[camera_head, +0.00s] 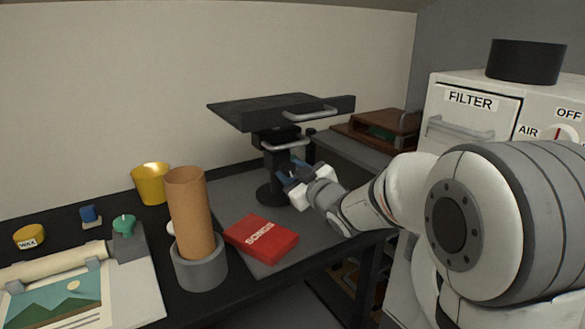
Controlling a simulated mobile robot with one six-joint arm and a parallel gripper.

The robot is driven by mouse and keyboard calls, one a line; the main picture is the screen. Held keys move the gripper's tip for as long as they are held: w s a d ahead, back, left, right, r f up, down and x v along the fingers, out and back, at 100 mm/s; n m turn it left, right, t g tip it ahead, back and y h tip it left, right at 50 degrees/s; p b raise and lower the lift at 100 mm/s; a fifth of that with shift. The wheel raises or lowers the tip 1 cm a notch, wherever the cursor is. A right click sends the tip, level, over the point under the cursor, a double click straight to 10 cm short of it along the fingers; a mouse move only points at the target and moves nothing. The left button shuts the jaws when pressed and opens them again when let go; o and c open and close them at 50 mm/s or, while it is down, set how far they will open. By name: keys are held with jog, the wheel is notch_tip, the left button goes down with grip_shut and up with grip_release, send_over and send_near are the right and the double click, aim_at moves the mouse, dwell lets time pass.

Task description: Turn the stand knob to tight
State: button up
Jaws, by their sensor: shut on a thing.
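A black stand (267,112) is on the dark desk. It has a flat top with a grey handle, a column and a round base. My gripper (290,170) reaches in from the right to the stand's column, below the top. It is shut on the stand knob at the column. The jaws hide most of the knob, so its turned position and any marks cannot be read.
A red box (261,239) lies on the desk in front of the stand. A brown tube (190,215) stands in a grey ring holder (200,272) to the left, near a yellow cup (151,184). A white filter unit (465,120) and wooden trays (385,125) are at the right.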

jog(key=shift+m, duration=0.6)
jog(key=o, duration=1)
jog(key=p+v, duration=0.1)
jog(key=v, duration=0.6)
jog(key=shift+s+d+p, duration=0.25)
jog(key=shift+p, duration=0.05)
